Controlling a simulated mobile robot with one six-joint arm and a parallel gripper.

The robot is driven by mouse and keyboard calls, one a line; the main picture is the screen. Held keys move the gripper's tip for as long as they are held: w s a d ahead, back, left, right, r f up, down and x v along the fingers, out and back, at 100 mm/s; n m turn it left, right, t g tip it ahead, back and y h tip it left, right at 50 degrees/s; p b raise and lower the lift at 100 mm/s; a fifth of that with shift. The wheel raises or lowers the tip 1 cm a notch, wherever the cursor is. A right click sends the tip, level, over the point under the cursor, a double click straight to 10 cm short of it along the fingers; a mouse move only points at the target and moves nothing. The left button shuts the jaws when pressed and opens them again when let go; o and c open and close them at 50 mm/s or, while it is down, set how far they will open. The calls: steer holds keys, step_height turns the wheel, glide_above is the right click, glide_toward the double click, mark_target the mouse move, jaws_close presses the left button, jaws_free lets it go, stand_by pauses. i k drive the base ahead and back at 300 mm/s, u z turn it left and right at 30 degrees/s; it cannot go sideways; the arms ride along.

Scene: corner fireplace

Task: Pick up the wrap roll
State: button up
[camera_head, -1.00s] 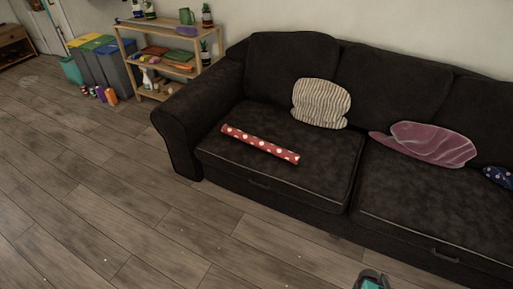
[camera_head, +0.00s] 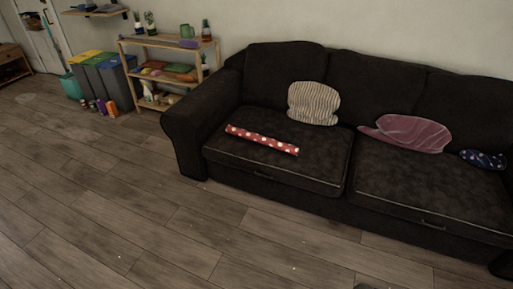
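The wrap roll (camera_head: 262,139) is a red tube with white dots. It lies on the left seat cushion of the dark sofa (camera_head: 285,173), slightly slanted, its right end nearer the front edge. Nothing covers it. My gripper cannot be made out; only a small dark piece, likely of my own arm, shows at the bottom edge right of centre. It is well apart from the roll.
A wooden shelf (camera_head: 170,42) and bins (camera_head: 104,79) stand at the back left. The wooden floor (camera_head: 150,210) in front is clear.

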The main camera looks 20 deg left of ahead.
mark_target(280, 145)
steer(key=k, duration=0.45)
steer(key=u, duration=0.45)
steer(key=i, duration=1.05)
steer(key=u, duration=0.9)
steer(key=i, duration=0.75)
steer(key=u, duration=0.9)
steer(key=i, duration=1.1)
steer(key=u, duration=0.5)
